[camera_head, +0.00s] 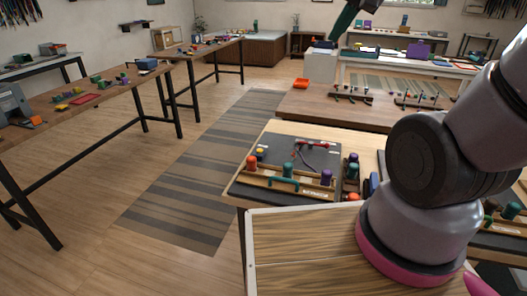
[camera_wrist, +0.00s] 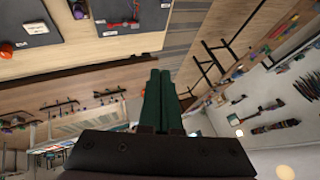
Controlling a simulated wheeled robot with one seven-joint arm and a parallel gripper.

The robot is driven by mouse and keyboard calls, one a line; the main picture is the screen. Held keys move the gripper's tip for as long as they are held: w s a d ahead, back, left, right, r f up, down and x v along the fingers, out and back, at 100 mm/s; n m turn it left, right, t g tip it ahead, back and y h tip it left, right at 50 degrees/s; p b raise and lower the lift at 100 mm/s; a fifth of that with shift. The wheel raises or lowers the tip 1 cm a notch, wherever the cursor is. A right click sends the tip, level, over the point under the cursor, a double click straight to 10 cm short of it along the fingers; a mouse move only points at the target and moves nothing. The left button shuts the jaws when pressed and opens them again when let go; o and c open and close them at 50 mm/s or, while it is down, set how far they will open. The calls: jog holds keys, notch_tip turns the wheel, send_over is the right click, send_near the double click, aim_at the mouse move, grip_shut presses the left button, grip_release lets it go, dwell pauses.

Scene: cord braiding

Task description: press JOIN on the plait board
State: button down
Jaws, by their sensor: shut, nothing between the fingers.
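A dark board (camera_head: 322,158) lies on the near table, with a red cord-like piece (camera_head: 312,143) and small blue and yellow pieces (camera_head: 262,153) on it. It seems to be the plait board; no JOIN label is readable. A wooden rail (camera_head: 300,184) with orange, teal and purple pegs stands along its front. In the wrist view a dark board (camera_wrist: 150,14) with a red piece (camera_wrist: 124,25) shows at the top. My gripper (camera_head: 345,22) is high above and beyond the board, apart from it. Its green fingers are together and empty in the wrist view (camera_wrist: 158,78).
A second table (camera_head: 310,104) with small racks stands behind. A side table (camera_head: 90,105) with tools is at left. A striped rug (camera_head: 180,200) and open floor lie between. My arm hides much of the near table's right side.

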jog(key=w+a+f, duration=0.4)
jog(key=w+f, duration=0.3)
jog(key=w, duration=0.3)
jog(key=m+t, duration=0.2)
send_over(260, 152)
notch_tip(260, 152, down, 26)
jog(key=shift+r, duration=0.2)
jog(key=shift+f, duration=4.4)
jog(key=shift+f, duration=0.4)
